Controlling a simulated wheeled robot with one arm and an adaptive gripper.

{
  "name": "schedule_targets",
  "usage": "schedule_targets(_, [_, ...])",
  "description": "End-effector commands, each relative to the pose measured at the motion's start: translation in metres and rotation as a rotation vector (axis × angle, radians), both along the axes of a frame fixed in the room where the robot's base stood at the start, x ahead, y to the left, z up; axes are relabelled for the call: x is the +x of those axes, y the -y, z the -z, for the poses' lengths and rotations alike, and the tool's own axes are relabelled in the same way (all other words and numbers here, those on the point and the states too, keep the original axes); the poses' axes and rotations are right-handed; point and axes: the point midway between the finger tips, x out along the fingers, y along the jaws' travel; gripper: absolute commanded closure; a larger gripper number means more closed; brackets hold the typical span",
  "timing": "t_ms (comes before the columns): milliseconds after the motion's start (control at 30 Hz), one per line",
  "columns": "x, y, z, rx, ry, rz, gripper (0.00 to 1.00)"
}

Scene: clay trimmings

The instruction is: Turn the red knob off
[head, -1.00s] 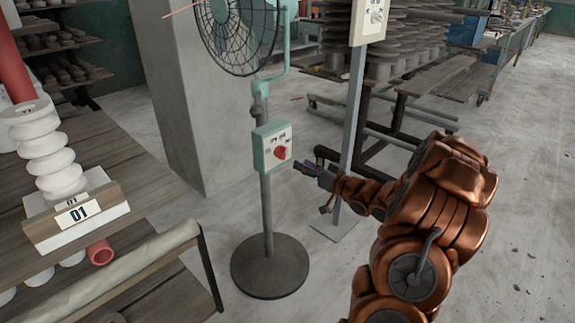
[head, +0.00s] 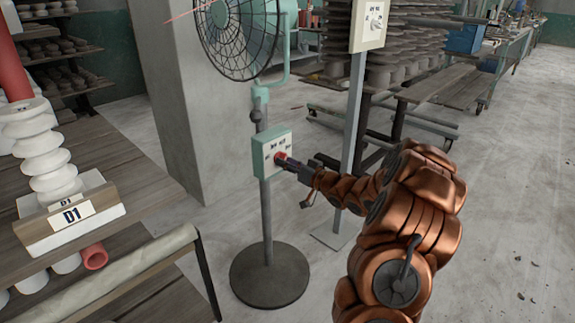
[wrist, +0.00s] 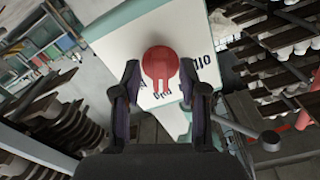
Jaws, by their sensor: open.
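The red knob (wrist: 160,66) sits on the white face of a pale green control box (head: 259,153) on the fan's pole. In the wrist view the knob lies between and just beyond the two fingertips of my gripper (wrist: 160,80). The fingers are open, one on each side, with a gap to the knob. In the head view my gripper (head: 288,163) reaches the knob from the right and partly hides it. Printed labels show on the box face, partly covered by the knob in the wrist view.
The fan (head: 240,35) stands above the box on a round dark base (head: 270,275). A second pole with a white switch box (head: 369,25) stands behind my arm. A shelf (head: 110,165) with white stacked pieces is at the left. A concrete pillar (head: 185,100) stands behind the fan.

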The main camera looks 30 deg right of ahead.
Motion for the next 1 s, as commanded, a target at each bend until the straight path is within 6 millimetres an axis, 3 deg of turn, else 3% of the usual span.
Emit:
schedule_targets(233, [0.0002,-0.0001,-0.0001,0.001,0.000,0.000,0.58])
schedule_targets(633, [0.0001,-0.0001,0.0001,0.001,0.000,0.000,1.00])
schedule_targets(1000, [-0.0001,-0.0001,0.0003,-0.013,0.003,0.000,1.00])
